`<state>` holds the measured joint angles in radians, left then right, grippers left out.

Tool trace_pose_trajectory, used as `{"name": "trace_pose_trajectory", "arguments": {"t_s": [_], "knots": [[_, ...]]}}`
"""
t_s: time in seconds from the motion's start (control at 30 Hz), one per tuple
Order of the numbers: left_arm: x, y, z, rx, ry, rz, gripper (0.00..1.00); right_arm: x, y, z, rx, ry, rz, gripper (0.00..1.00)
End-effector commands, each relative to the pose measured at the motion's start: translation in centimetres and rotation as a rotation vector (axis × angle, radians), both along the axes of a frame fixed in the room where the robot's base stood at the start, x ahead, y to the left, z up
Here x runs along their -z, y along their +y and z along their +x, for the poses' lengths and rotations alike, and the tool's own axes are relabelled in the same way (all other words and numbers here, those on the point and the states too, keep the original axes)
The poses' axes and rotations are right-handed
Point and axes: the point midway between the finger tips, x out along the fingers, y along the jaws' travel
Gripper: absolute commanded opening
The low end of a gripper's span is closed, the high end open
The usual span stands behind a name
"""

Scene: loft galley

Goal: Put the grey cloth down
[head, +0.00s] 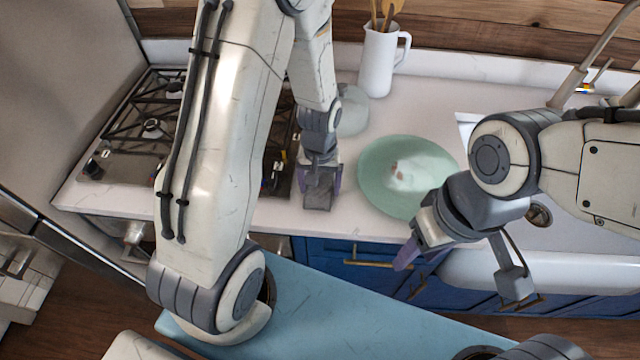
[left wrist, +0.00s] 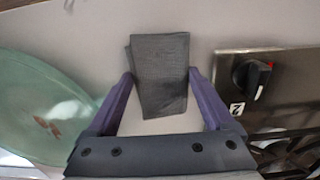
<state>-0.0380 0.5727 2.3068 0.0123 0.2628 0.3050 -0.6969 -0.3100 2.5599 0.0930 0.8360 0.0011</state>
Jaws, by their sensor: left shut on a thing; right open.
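The grey cloth (head: 317,198) is folded into a small rectangle near the front edge of the white counter, between the stove and a green plate. My left gripper (head: 320,180) points down and is shut on it. In the left wrist view the cloth (left wrist: 160,75) spans the gap between the two purple fingers (left wrist: 162,88). I cannot tell whether its underside touches the counter. My right gripper (head: 408,243) is open and empty, in front of the plate near the counter's front edge; one finger is largely hidden.
The green plate (head: 375,180) lies right of the cloth. A gas stove (head: 120,165) with a black knob (left wrist: 258,78) is to its left. A glass jar (head: 353,112) and white pitcher (head: 378,62) with utensils stand behind. Bare counter (head: 275,214) shows along the front.

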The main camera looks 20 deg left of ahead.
Motion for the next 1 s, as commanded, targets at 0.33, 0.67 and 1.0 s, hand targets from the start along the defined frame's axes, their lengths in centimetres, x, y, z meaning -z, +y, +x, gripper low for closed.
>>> {"name": "trace_pose_trajectory", "arguments": {"t_s": [0.33, 0.67, 1.0], "knots": [[0.6, 0.0, 0.0, 0.000, -0.002, 0.000, 0.35, 0.0, 0.0, 0.0, 0.000, 0.000, 0.000, 0.50], [0.7, 0.0, 0.0, 0.000, -0.002, 0.001, 1.00, 0.1, 0.0, 0.0, 0.000, 0.000, 0.000, 0.50], [-2.5, 0.0, 0.2, 0.000, -0.008, 0.000, 1.00, 0.4, 0.0, 0.0, 0.000, 0.000, 0.000, 0.50]]}}
